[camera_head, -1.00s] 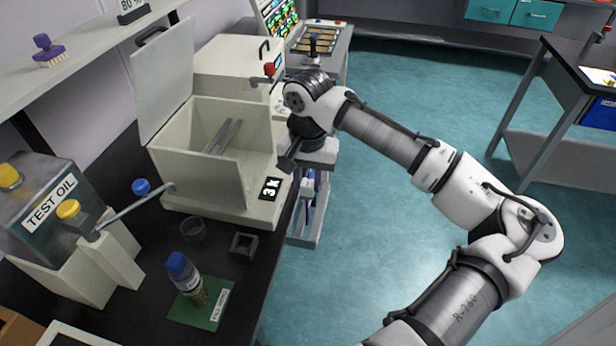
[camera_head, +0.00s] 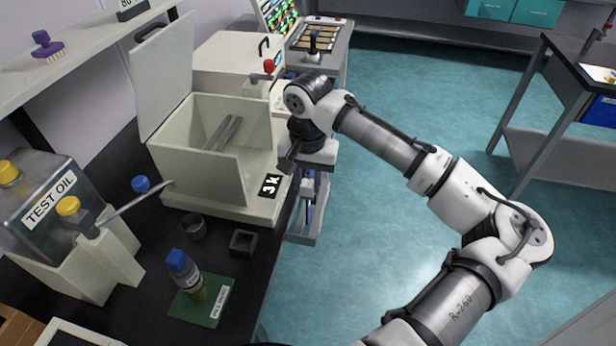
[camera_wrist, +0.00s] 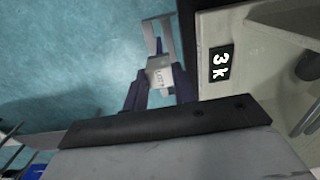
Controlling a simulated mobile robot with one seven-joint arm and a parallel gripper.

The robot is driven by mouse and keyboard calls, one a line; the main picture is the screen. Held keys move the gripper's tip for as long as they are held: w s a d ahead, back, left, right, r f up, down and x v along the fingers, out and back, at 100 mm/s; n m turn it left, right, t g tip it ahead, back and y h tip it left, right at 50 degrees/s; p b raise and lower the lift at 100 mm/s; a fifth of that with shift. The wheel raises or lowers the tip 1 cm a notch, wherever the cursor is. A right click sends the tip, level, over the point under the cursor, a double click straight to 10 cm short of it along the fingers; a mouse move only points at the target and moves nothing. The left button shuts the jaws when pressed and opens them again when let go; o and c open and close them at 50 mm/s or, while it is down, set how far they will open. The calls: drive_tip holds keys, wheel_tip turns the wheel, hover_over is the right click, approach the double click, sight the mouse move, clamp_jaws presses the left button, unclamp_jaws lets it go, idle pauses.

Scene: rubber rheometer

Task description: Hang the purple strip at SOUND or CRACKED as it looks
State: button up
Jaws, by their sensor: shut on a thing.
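My gripper (camera_head: 308,182) points down in the gap beside the right edge of the dark bench. It also shows in the wrist view (camera_wrist: 160,86), with its dark fingers shut around a pale tag (camera_wrist: 159,76) with small lettering. A thin part of the purple strip (camera_wrist: 159,47) shows beyond the tag, hanging away from the camera. Most of the strip is hidden or too small to tell whether it is sound or cracked. No place marked SOUND or CRACKED is readable in either view.
An open pale box machine (camera_head: 200,170) marked 3K stands on the bench (camera_head: 225,285), close left of my gripper. A test oil tank (camera_head: 40,205), a blue-capped bottle (camera_head: 184,272) and a small cup (camera_head: 193,229) are further left.

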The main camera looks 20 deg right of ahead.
sight(308, 193)
drive_tip(key=shift+f+b, duration=2.7)
drive_tip(key=shift+f, duration=2.4)
drive_tip(key=o, duration=1.1)
drive_tip(key=shift+c, duration=0.2)
drive_tip(key=shift+r, duration=0.1)
wheel_tip(308, 193, up, 6)
drive_tip(key=p, duration=0.5)
drive_tip(key=shift+p, duration=0.35)
